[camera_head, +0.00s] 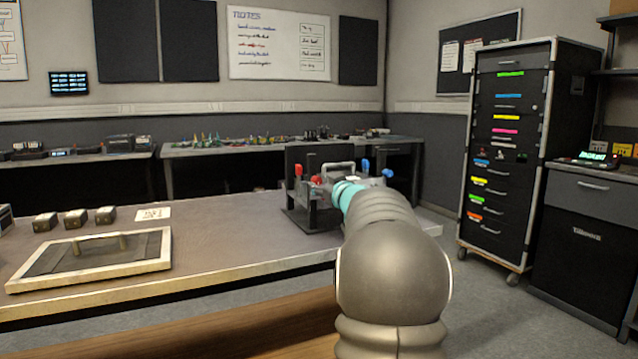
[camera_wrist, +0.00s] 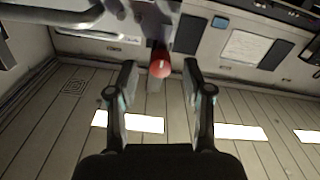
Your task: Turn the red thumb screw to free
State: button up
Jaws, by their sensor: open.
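A red thumb screw (camera_wrist: 160,64) shows end-on in the wrist view, on the end of a dark stem. My gripper (camera_wrist: 159,74) is open, with one finger to the left of the red head and one to the right. Gaps show on both sides of the head, so neither finger appears to touch it. In the head view, a dark fixture (camera_head: 309,218) on the bench carries red knobs (camera_head: 298,171) on its left and blue knobs (camera_head: 387,173) on its right. My arm covers part of the fixture there, and I cannot tell which red knob is the one between my fingers.
The fixture stands near the right end of the grey bench (camera_head: 225,215). A framed panel with a handle (camera_head: 152,258), several small blocks (camera_head: 75,218) and a white card (camera_head: 153,214) lie to the left. A tall drawer cabinet (camera_head: 508,150) stands at right. A grey bar (camera_wrist: 55,17) crosses the wrist view's upper left.

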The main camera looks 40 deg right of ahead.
jog(key=shift+x, duration=1.3)
jog(key=shift+c, duration=0.2)
grip_shut()
